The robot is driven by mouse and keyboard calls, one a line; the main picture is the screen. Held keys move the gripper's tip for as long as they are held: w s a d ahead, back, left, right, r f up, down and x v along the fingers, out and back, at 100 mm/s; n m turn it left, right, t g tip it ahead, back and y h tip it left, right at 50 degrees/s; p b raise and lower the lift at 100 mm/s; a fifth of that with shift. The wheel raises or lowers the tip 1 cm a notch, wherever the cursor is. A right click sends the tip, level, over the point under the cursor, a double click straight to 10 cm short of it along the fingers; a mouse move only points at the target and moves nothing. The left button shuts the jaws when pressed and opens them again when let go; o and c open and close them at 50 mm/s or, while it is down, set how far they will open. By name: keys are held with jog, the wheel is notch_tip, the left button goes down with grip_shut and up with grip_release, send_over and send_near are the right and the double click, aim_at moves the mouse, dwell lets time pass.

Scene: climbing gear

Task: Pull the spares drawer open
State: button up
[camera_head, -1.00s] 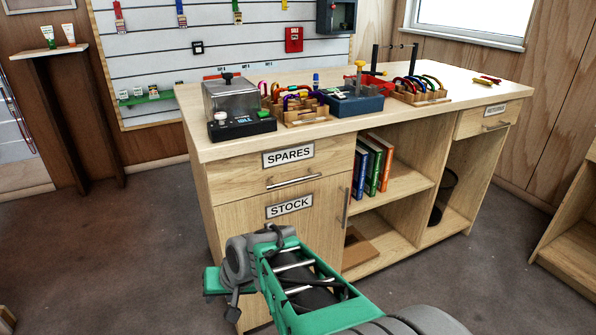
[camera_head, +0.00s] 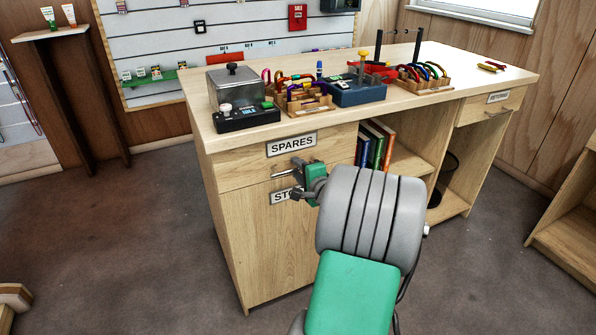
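The spares drawer (camera_head: 240,172) is in the upper left of the wooden counter's front, under the top, with a "SPARES" label (camera_head: 291,146). Its front looks flush with the counter. The left end of its metal bar handle (camera_head: 282,174) shows; the rest is behind my gripper. My gripper (camera_head: 298,171) is at the handle, its fingers pointing left and overlapping it in the picture. I cannot tell whether the fingers are around the handle or closed on it. My grey and green arm hides the right part of the cupboard below.
The "STOCK" cupboard door (camera_head: 262,245) lies directly below the drawer, its label partly covered. On the counter top (camera_head: 440,103) stand a scale-like device (camera_head: 240,100), gear trays and a blue box (camera_head: 357,92). Open shelves with books (camera_head: 376,144) are to the right.

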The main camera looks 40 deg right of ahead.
jog(key=shift+w, duration=0.1)
grip_shut()
dwell(1.4)
